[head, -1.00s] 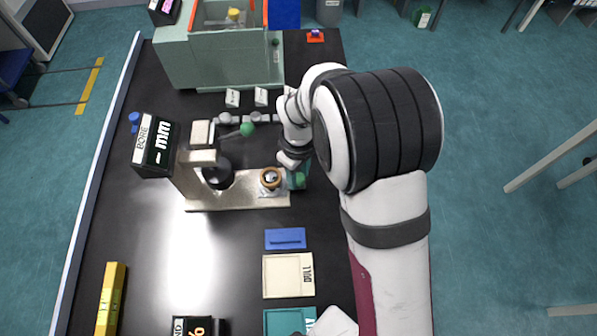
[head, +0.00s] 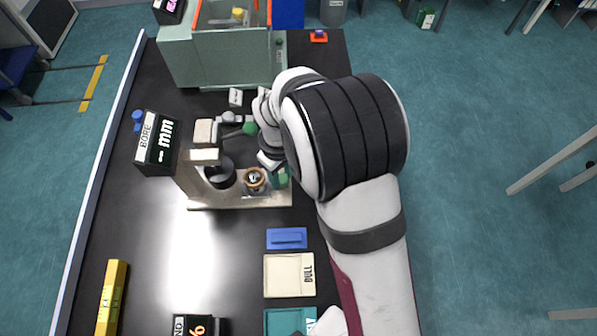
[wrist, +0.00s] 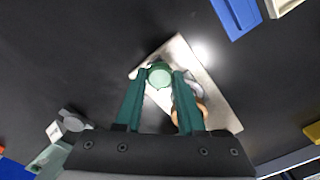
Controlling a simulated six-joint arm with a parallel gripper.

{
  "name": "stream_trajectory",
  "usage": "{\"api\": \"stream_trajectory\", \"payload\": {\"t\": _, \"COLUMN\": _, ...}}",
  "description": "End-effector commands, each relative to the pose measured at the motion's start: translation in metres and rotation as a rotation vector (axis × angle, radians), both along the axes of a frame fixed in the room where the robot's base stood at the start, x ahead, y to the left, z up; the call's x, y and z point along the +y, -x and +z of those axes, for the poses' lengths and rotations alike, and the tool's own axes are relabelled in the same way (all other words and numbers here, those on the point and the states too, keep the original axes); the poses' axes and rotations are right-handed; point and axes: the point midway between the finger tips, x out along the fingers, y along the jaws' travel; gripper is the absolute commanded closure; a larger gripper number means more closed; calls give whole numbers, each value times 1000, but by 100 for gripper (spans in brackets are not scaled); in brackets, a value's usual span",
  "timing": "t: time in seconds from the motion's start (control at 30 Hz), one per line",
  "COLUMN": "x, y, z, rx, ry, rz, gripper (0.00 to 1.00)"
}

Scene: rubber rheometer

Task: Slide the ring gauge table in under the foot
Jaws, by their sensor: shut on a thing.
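The ring gauge table is a small silver carriage with a tan-brown ring (head: 255,178) on the pale metal base plate (head: 225,200). Its green knob (wrist: 160,75) sits between my gripper's teal fingers (wrist: 157,82), which are shut on it. In the head view my gripper (head: 280,176) is just right of the ring, partly hidden by my arm. The foot (head: 221,174) is a dark cylinder under the gauge's arm, left of the ring, with a small gap between them in this view. In the wrist view the ring (wrist: 202,108) is partly behind the right finger.
A black "BORE mm" display (head: 157,143) stands left of the gauge. A lever with a green ball (head: 250,128) sticks out behind the ring. A blue block (head: 287,238) and a cream tray (head: 289,276) lie in front.

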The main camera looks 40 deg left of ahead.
Motion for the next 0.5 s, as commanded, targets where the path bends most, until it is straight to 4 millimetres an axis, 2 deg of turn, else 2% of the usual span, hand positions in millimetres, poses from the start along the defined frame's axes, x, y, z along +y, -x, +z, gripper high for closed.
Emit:
{"api": "stream_trajectory", "payload": {"t": 0.1, "x": 16, "y": 16, "z": 0, "rx": -1, "ry": -2, "rz": 2, "gripper": 100}}
{"api": "stream_trajectory", "payload": {"t": 0.2, "x": 23, "y": 23, "z": 0, "rx": -1, "ry": -2, "rz": 2, "gripper": 100}}
{"api": "stream_trajectory", "payload": {"t": 0.5, "x": 25, "y": 24, "z": 0, "rx": -1, "ry": -2, "rz": -1, "gripper": 100}}
